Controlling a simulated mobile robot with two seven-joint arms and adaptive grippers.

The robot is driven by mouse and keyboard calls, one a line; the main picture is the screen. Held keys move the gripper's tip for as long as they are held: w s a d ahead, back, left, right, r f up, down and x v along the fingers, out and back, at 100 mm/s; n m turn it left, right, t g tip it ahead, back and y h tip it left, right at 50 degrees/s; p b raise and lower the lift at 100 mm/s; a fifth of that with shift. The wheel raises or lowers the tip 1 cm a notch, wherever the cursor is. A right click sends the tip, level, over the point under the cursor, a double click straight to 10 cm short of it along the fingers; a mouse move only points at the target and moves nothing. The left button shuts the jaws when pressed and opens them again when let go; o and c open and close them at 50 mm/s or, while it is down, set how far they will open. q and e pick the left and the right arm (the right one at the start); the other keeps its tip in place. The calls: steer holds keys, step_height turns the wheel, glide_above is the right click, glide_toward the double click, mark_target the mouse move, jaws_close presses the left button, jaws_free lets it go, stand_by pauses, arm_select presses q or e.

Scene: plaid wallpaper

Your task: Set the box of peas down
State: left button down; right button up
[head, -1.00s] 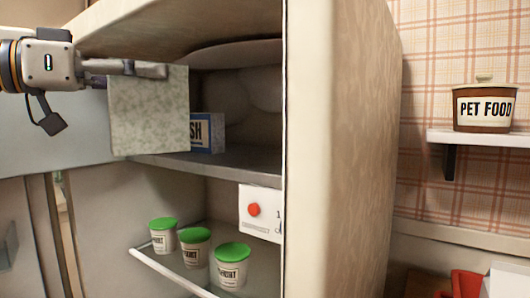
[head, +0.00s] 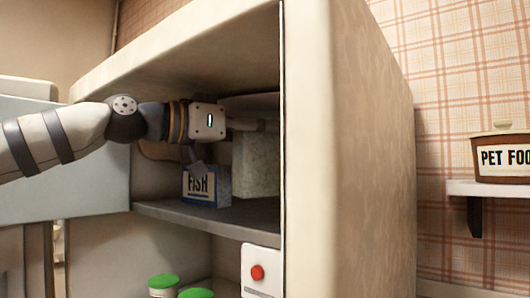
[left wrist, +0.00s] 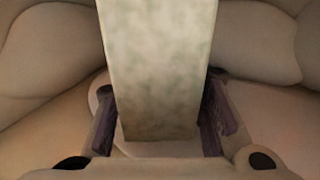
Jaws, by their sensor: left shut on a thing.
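The box of peas (head: 257,165) is a pale, mottled grey-green box inside the upper compartment of the fridge, at the right by the side wall. My left gripper (head: 243,125) is shut on the top of the box. In the left wrist view the box (left wrist: 158,70) stands between the two dark fingers of the gripper (left wrist: 160,125). In the head view the box's bottom is close to the shelf (head: 225,212); I cannot tell whether it touches. No lettering shows on its visible faces. My right gripper is not in view.
A blue and white fish box (head: 206,187) stands on the same shelf, just left of the box. Below are green-lidded tubs (head: 163,285) and a white carton with a red dot (head: 261,270). The fridge's side wall (head: 305,150) bounds the right. A pet food jar (head: 503,155) is outside.

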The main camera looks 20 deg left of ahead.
mark_target(265, 150)
arm_select(q)
steer(key=f, duration=0.2)
steer(key=shift+w+d+f, duration=0.1)
steer(key=shift+d+f, duration=0.15)
steer(key=shift+f, duration=0.1)
steer(key=shift+a+f, duration=0.15)
steer(key=shift+f, duration=0.3)
steer(key=c, duration=1)
jaws_free()
steer(key=shift+c, duration=0.2)
